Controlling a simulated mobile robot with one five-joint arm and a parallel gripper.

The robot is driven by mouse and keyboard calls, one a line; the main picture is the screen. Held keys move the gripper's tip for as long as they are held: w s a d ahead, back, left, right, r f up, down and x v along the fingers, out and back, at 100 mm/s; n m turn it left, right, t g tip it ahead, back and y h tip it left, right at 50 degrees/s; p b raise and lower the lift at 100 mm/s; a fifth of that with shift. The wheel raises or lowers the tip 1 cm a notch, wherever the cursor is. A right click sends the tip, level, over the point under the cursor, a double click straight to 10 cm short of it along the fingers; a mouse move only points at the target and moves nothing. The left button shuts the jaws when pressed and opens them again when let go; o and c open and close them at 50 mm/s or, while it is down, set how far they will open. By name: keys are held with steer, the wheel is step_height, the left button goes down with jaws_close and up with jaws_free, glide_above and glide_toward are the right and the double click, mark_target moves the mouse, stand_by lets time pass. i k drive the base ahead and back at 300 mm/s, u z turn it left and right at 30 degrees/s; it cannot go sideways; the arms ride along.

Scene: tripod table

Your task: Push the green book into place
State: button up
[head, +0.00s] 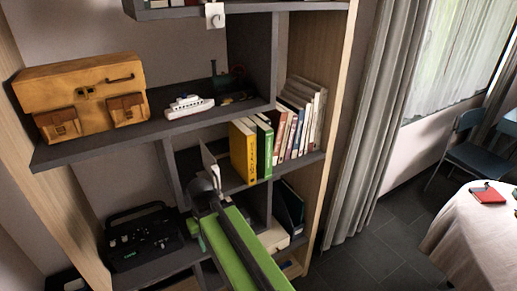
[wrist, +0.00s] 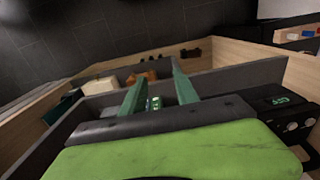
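The green book (head: 264,147) stands upright on the middle shelf in the head view. It is between a yellow book (head: 243,152) on its left and a row of other books on its right. Its spine faces out, roughly level with the yellow one. My gripper (head: 207,182) is left of and below the yellow book, in front of the shelf and apart from the green book. In the wrist view my gripper (wrist: 158,92) has its two green fingers apart, with nothing held between them. The green book cannot be made out in the wrist view.
Several books (head: 300,118) fill the shelf to the right. A toy ship (head: 188,107) and a yellow satchel (head: 82,95) sit on the shelf above left. A black device (head: 143,238) stands lower left. A curtain (head: 375,125) hangs right of the bookcase; a round table (head: 478,232) stands beyond.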

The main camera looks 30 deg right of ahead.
mark_target(264, 134)
steer(key=z, duration=0.15)
steer(key=k, duration=0.55)
steer(key=u, duration=1.65)
steer(key=k, duration=0.9)
steer(key=u, duration=0.3)
steer(key=i, duration=0.5)
steer(key=u, duration=0.1)
